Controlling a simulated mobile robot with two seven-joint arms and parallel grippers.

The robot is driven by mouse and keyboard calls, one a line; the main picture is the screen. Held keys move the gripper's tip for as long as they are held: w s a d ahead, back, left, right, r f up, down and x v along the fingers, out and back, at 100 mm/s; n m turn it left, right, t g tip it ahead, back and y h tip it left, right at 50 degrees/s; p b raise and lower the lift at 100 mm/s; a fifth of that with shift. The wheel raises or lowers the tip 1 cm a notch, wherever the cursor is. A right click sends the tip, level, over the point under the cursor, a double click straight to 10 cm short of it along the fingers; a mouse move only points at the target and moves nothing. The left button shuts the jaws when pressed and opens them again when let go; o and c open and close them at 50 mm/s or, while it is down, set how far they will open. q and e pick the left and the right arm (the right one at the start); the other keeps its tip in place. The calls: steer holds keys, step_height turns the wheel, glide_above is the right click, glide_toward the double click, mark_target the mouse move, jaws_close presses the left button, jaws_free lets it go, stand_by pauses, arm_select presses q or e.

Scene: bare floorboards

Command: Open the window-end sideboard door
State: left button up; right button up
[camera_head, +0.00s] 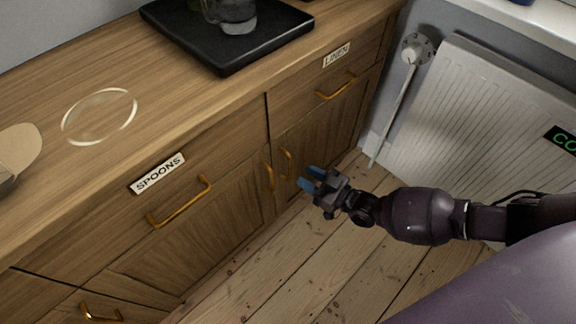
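The wooden sideboard (225,130) runs along the wall, with its window end towards the radiator. The window-end door (325,130) is below the drawer with the small white label and looks closed. Its upright brass handle (287,164) is near the door's left edge. My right gripper (311,179) is just to the right of and below that handle in the picture. Its two blue fingertips are apart with nothing between them, and it appears clear of the handle. My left gripper is not in view.
A black tray (220,55) with a glass stands on top. A white radiator (480,120) is at the right. The floorboards (290,265) in front are clear.

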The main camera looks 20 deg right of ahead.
steer(key=b, duration=0.1)
glide_above(289, 181)
steer(key=shift+w+d, duration=0.15)
steer(key=shift+w, duration=0.05)
jaws_close()
stand_by(0.3)
